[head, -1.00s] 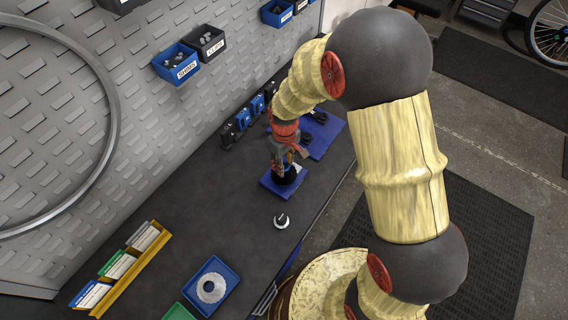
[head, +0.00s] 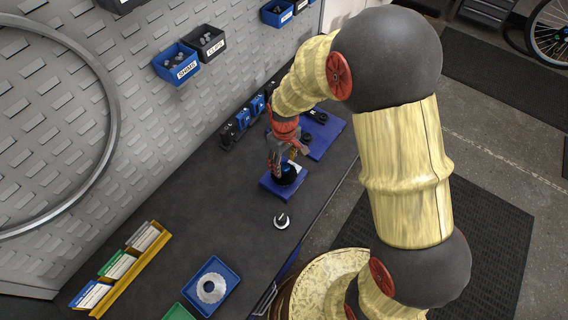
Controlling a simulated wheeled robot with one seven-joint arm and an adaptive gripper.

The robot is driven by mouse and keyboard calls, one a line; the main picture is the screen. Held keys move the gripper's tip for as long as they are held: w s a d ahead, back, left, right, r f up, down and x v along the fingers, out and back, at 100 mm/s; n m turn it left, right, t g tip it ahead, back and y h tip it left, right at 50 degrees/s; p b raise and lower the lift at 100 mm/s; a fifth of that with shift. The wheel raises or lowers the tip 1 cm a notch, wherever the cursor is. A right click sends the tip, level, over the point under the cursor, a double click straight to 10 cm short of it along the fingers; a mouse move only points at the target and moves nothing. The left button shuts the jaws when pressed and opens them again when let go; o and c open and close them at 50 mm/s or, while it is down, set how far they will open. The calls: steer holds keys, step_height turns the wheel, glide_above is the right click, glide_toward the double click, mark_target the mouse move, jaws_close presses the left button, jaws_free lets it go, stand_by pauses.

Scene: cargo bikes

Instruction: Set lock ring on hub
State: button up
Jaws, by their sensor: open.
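A dark round hub (head: 288,174) with a blue centre stands on a blue square base (head: 270,187) on the bench, in the head view. My gripper (head: 285,168) is open directly over and around the hub, and its fingers hide part of it. I cannot make out a separate lock ring on the hub at this size. A silvery toothed ring (head: 205,294) lies in a blue tray (head: 229,272) at the front. I cannot tell whether it is the lock ring.
A small silver-and-black part (head: 282,221) stands on the bench in front of the hub base. A blue mat (head: 325,140) with dark parts lies behind. A yellow rack (head: 135,272) stands at lower left. The bench left of the hub is clear.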

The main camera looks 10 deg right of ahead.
step_height(320, 180, up, 11)
steer(key=shift+f, duration=0.2)
stand_by(0.3)
steer(key=s+d+r+m+t+b, duration=0.2)
steer(key=s+d+r+m+b, duration=0.1)
steer(key=s, duration=0.6)
steer(key=s+d+r+m+t+b, duration=0.3)
steer(key=s+d+r+b, duration=0.3)
steer(key=s, duration=0.4)
steer(key=shift+s+d+m+t+b, duration=0.3)
steer(key=shift+d+m+b, duration=0.15)
steer(key=shift+b, duration=0.45)
